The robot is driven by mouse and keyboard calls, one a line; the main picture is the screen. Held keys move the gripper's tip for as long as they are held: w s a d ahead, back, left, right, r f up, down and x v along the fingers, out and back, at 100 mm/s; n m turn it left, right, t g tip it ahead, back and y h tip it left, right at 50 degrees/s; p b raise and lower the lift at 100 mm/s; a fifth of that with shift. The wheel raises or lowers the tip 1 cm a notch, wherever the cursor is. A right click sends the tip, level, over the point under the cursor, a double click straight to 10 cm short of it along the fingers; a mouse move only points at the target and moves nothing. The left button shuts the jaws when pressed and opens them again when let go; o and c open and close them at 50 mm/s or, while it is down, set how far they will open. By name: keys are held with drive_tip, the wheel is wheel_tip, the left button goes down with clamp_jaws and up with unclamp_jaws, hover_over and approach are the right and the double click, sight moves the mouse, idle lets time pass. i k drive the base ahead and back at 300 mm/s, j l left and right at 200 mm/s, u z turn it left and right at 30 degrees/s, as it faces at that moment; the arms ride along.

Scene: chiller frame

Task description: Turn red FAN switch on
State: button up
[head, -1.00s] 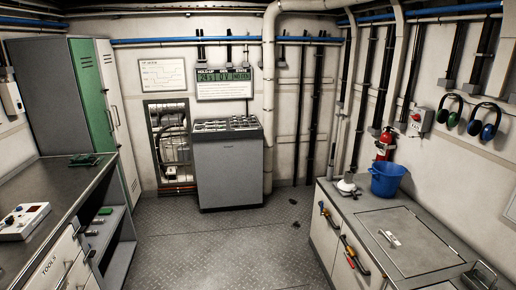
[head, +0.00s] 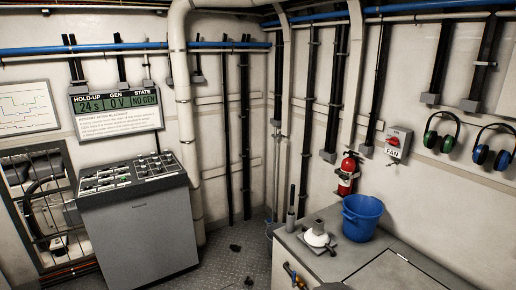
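The FAN switch (head: 397,143) is a small grey box with a red switch, mounted on the right wall above a label reading FAN. It sits above and to the right of the red fire extinguisher (head: 348,173) and left of the ear defenders. The switch's exact position is too small to tell. My gripper is not in view in the head view.
A blue bucket (head: 362,216) and a white funnel-like item (head: 317,237) stand on the grey worktop (head: 300,242) below the switch. Ear defenders (head: 442,132) hang to its right. A grey control cabinet (head: 138,233) stands at left.

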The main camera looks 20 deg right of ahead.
sight(395, 141)
drive_tip(key=i+l+z, duration=0.1)
drive_tip(key=i+z, duration=0.7)
drive_tip(key=i+j+z, duration=0.1)
drive_tip(key=i+z, duration=0.15)
drive_tip(key=z, duration=0.2)
drive_tip(key=i+j+z, duration=0.25)
drive_tip(key=z, duration=0.15)
drive_tip(key=i, duration=0.1)
